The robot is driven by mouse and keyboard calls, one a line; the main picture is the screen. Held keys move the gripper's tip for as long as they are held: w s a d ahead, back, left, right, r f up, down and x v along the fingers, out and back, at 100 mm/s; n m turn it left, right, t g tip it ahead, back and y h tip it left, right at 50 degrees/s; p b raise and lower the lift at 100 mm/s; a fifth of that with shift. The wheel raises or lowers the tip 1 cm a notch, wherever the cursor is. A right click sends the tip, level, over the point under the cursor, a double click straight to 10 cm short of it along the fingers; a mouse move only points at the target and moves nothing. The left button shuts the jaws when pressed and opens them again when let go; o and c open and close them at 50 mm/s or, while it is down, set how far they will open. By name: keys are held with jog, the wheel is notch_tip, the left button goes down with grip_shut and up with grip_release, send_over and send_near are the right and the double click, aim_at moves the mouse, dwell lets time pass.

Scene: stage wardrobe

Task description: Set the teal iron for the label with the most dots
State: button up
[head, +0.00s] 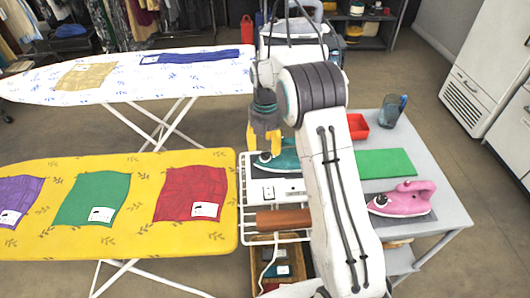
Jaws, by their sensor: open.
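The teal iron (284,160) sits at the table's left end, partly hidden behind my arm. My gripper (264,151) has yellow fingers, points down and is open above the iron's left part. I cannot tell whether it touches the iron. On the yellow ironing board (130,170) lie a purple cloth (20,193), a green cloth (90,192) and a red cloth (190,185). Each bears a white label: purple's (9,217), green's (101,214), red's (206,210). Their dots are too small to count. The iron's dial is not readable.
A pink iron (403,199) stands on the grey table (440,211) near a green mat (386,163), a red tray (358,126) and a jug (393,110). A white wire rack (247,197) with a brown roll (282,219) adjoins the yellow board. A white board (115,83) stands behind.

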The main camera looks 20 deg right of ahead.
aim_at(266, 154)
jog(key=shift+f, duration=1.95)
jog(key=shift+c, duration=0.5)
grip_shut()
